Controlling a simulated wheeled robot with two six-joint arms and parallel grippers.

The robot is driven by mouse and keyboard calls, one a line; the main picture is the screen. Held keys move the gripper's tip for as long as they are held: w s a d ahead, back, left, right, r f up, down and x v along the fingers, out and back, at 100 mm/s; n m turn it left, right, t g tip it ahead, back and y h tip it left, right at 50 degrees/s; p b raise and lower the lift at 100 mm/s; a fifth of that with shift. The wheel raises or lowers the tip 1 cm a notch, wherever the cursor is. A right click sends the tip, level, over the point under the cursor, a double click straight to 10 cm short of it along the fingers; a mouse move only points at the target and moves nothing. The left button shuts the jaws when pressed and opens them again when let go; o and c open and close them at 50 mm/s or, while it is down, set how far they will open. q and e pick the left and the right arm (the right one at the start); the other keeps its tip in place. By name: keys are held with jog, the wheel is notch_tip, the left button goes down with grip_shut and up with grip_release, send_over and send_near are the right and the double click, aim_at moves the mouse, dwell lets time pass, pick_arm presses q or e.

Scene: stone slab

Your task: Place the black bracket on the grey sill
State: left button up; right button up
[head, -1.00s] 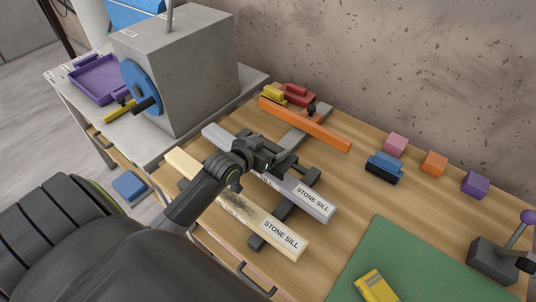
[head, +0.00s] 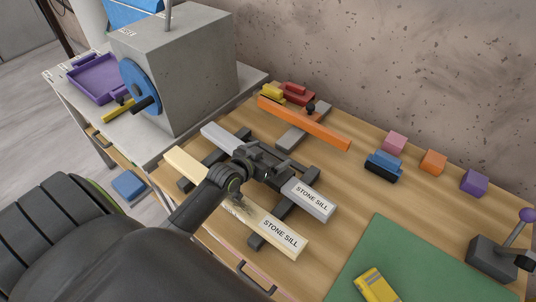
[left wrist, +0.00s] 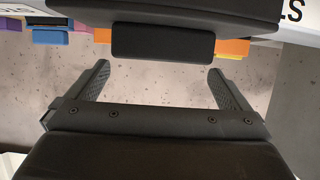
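The grey sill (head: 312,198) lies slanted across dark bars in the head view, with a "STONE SILL" label on its near right end. The black bracket (head: 277,171) is at my left gripper (head: 262,165), over the middle of the grey sill. My right gripper is not in view.
A cream sill (head: 280,232) lies beside the grey one, nearer me. An orange bar (head: 310,125) lies behind. Small blocks, including an orange one (head: 433,162), stand at the right near the wall. A green mat (head: 400,255) and a grey machine block (head: 195,65) flank the work area.

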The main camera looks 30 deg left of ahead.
pick_arm(q)
jog(key=shift+r, duration=0.25)
jog(key=shift+s, duration=0.35)
jog(key=v, duration=1.1)
jog(key=shift+s+r+b, duration=0.15)
jog(key=shift+b, duration=0.25)
jog(key=shift+a, duration=0.1)
